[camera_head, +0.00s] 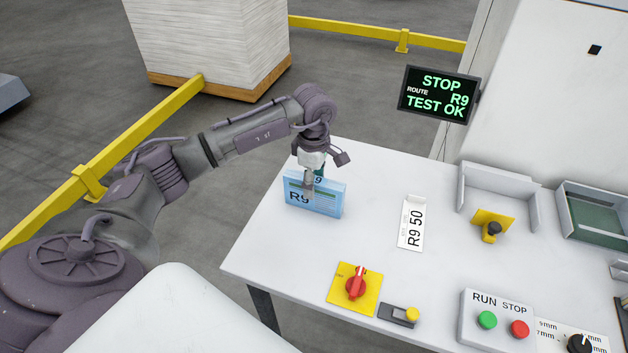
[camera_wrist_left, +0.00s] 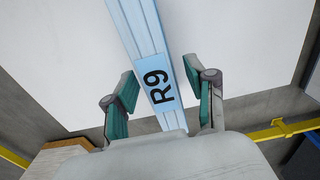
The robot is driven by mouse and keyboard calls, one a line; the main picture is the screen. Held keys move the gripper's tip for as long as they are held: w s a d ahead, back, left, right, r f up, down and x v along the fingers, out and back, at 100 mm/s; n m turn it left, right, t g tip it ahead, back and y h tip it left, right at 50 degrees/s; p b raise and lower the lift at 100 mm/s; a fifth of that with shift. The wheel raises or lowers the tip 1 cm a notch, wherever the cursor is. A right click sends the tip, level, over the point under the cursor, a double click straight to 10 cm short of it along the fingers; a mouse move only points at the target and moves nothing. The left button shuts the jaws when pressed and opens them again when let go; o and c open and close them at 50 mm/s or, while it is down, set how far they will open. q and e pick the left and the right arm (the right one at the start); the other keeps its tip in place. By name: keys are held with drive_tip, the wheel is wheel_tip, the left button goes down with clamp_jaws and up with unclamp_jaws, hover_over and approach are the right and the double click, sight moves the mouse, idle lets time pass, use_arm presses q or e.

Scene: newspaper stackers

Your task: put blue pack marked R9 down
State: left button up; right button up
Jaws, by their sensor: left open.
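The blue pack marked R9 (camera_head: 326,201) stands upright on the white table (camera_head: 266,243) near its left end. Its front face bears the R9 mark and printed lines. My left gripper (camera_head: 308,185) is at the pack from above. In the left wrist view, the pack's narrow top with an R9 label (camera_wrist_left: 158,88) runs between the two teal-padded fingers of my left gripper (camera_wrist_left: 164,98). The fingers are spread, with a gap to the pack on each side. My right gripper is in neither view.
A red knob on a yellow plate (camera_head: 355,285) and a RUN/STOP box (camera_head: 497,318) sit along the front. A screen (camera_head: 439,94) reads STOP, ROUTE R9, TEST OK. A yellow rail (camera_head: 120,150) runs behind my arm.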

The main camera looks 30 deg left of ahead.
use_arm(q)
drive_tip(key=shift+r, duration=0.25)
drive_tip(key=shift+w+r, duration=0.1)
drive_tip(key=shift+r, duration=0.2)
wheel_tip(320, 180, up, 11)
drive_tip(key=b, duration=0.3)
drive_tip(key=shift+r, duration=0.15)
